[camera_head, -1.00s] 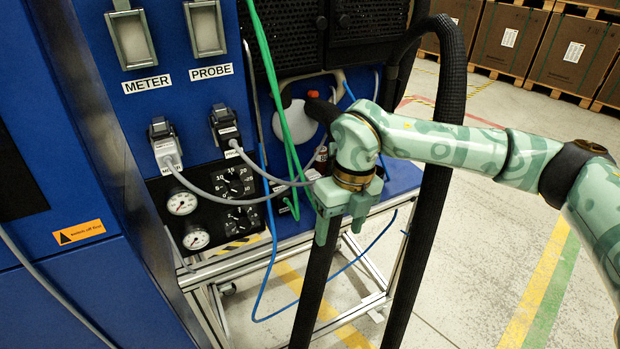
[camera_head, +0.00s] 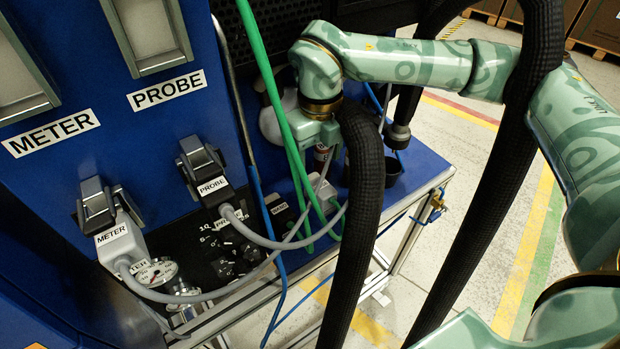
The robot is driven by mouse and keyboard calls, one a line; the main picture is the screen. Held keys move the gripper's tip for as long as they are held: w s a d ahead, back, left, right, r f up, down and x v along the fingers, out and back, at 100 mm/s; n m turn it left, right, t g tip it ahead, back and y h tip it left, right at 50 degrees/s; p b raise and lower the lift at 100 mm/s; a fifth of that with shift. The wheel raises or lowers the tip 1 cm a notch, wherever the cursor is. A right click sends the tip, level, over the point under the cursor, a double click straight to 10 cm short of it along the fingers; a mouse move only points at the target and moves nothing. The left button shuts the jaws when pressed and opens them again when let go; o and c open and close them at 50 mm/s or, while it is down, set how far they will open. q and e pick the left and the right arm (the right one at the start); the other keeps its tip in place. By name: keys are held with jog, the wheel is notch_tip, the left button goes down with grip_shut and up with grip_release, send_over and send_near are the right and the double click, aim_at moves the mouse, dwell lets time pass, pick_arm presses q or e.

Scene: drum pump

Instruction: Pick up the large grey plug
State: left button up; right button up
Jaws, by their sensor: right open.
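A large grey plug (camera_head: 124,241) labelled METER sits in a socket with a raised latch on the blue panel, at the lower left of the head view. A grey cable leaves its lower end and loops right. A darker plug (camera_head: 209,187) labelled PROBE sits in the neighbouring socket to its right. My right gripper (camera_head: 320,150) is open, pointing down, well to the right of both plugs. Its fingers are partly hidden by a thick black hose and green hoses. It touches neither plug. My left gripper is out of view.
Thick black hoses (camera_head: 358,220) hang in front of my right gripper and arm. Green hoses (camera_head: 274,100) and a blue hose (camera_head: 280,290) run between the gripper and the plugs. A gauge (camera_head: 157,271) is below the METER plug. A black cup (camera_head: 392,170) stands on the blue shelf (camera_head: 426,172).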

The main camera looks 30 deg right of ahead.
aim_at(320, 184)
jog(key=shift+w, duration=0.2)
jog(key=shift+w+f, duration=0.15)
jog(key=shift+f, duration=0.15)
notch_tip(320, 184, down, 7)
jog(key=b, duration=0.2)
jog(key=shift+r+b, duration=0.2)
jog(key=shift+b, duration=0.1)
jog(key=f+b, duration=0.1)
jog(key=f, duration=0.1)
jog(key=d+f+b, duration=0.1)
jog(key=f, duration=0.1)
jog(key=shift+s+f, duration=0.2)
jog(key=shift+f, duration=0.1)
jog(key=shift+w+f, duration=0.1)
jog(key=shift+f, duration=0.15)
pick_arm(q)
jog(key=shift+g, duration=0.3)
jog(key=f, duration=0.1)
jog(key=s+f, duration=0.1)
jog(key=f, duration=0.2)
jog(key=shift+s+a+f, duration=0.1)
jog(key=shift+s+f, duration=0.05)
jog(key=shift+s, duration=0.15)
pick_arm(e)
jog(key=shift+a+r, duration=0.1)
jog(key=shift+r, duration=0.05)
jog(key=c, duration=1.2)
